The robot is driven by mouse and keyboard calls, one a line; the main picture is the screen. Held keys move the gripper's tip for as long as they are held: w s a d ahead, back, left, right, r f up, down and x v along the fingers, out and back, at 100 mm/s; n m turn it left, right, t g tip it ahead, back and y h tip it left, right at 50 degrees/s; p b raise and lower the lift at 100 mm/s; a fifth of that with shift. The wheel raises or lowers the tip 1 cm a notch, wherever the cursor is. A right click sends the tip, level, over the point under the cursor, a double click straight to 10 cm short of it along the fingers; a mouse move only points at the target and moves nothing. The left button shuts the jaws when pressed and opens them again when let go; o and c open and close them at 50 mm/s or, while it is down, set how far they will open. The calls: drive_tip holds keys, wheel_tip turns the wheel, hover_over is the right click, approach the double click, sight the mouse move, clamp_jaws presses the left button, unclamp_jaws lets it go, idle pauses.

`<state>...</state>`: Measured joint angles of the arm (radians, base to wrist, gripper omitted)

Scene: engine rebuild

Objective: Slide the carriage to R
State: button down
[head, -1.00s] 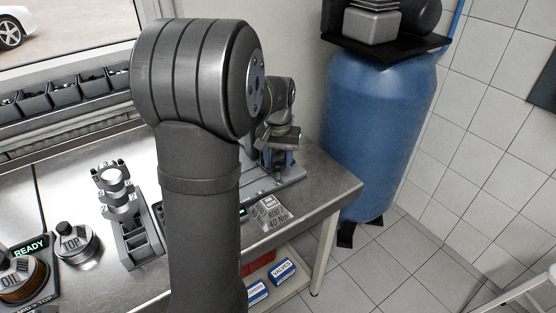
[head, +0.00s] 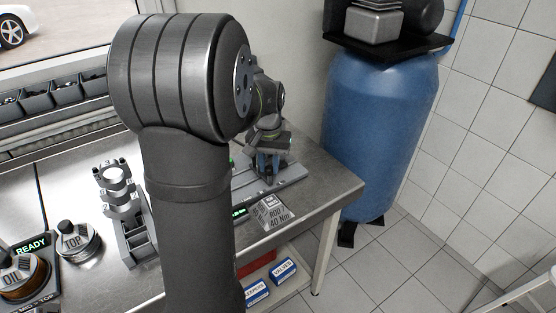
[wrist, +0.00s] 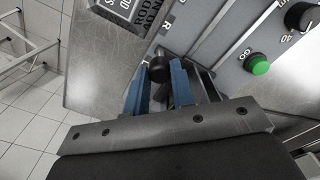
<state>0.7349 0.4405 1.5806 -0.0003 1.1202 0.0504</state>
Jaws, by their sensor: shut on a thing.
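My gripper (wrist: 159,90) has two blue fingers on either side of a dark round knob (wrist: 158,69) in the wrist view. It is shut on this knob, which appears to be the carriage's handle. The carriage body below it is mostly hidden by the fingers. A printed R (wrist: 168,22) stands on the grey plate above the knob. In the head view my gripper (head: 268,166) is low over a grey rail base (head: 287,180) near the bench's right end. The carriage cannot be made out there.
A panel with a green GO button (wrist: 260,65) and a black dial lies right of the knob in the wrist view.

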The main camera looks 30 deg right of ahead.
drive_tip(key=a, duration=0.3)
drive_tip(key=shift+a, duration=0.2)
drive_tip(key=c, duration=1.2)
unclamp_jaws()
wheel_tip(320, 180, up, 17)
drive_tip(key=shift+r, duration=0.2)
